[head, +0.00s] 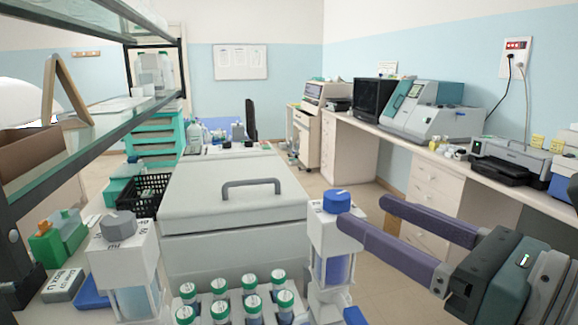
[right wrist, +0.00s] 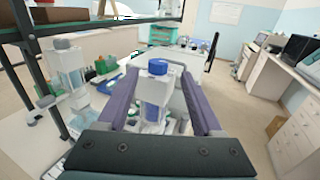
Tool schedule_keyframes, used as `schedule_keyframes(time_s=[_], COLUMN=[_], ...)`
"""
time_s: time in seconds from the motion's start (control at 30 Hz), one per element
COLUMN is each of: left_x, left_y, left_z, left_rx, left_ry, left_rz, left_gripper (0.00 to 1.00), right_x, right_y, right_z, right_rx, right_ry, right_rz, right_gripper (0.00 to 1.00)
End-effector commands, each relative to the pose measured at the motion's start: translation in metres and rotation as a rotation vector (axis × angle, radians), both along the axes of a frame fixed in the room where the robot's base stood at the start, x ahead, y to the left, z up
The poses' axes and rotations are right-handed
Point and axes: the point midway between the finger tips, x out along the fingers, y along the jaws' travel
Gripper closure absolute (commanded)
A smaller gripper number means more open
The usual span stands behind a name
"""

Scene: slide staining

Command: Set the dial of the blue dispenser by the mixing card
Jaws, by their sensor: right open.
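The blue dispenser (head: 332,245) is a white housing with a blue dial (head: 337,201) on top and blue liquid in its clear lower part. My right gripper (head: 366,212) is open. In the head view its near finger crosses beside the dispenser's upper right side, just below the dial. In the right wrist view the blue dial (right wrist: 157,67) shows between the two spread fingers (right wrist: 160,72); I cannot tell whether either touches it. I cannot make out a mixing card for certain. My left gripper is not in view.
A similar dispenser with a grey dial (head: 118,225) stands at the left. Several green-capped bottles (head: 250,305) stand in front. A large white lidded box (head: 235,195) lies behind. A glass shelf (head: 110,130) overhangs the left.

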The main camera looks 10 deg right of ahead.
Motion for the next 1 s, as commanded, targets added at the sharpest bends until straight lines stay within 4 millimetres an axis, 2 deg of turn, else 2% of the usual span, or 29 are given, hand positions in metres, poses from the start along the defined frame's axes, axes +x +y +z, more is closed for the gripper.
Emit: schedule_keyframes(time_s=[0.3,0.5,0.7,0.93,1.0], left_x=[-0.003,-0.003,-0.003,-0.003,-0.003], left_y=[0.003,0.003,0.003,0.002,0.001], left_z=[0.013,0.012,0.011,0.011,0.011], left_rx=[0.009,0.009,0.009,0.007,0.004], left_ry=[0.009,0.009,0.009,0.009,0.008], left_rz=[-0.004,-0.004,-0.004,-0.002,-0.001], left_gripper=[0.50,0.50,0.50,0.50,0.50], right_x=[0.047,0.076,0.087,0.088,0.088], right_y=[0.020,0.032,0.038,0.038,0.038], right_z=[0.004,0.001,0.001,0.001,0.001], right_rx=[0.004,0.005,0.002,0.002,0.002], right_ry=[-0.005,-0.003,-0.002,-0.002,-0.002], right_rz=[-0.004,-0.005,-0.004,-0.004,-0.004], right_gripper=[0.32,0.32,0.32,0.32,0.38])
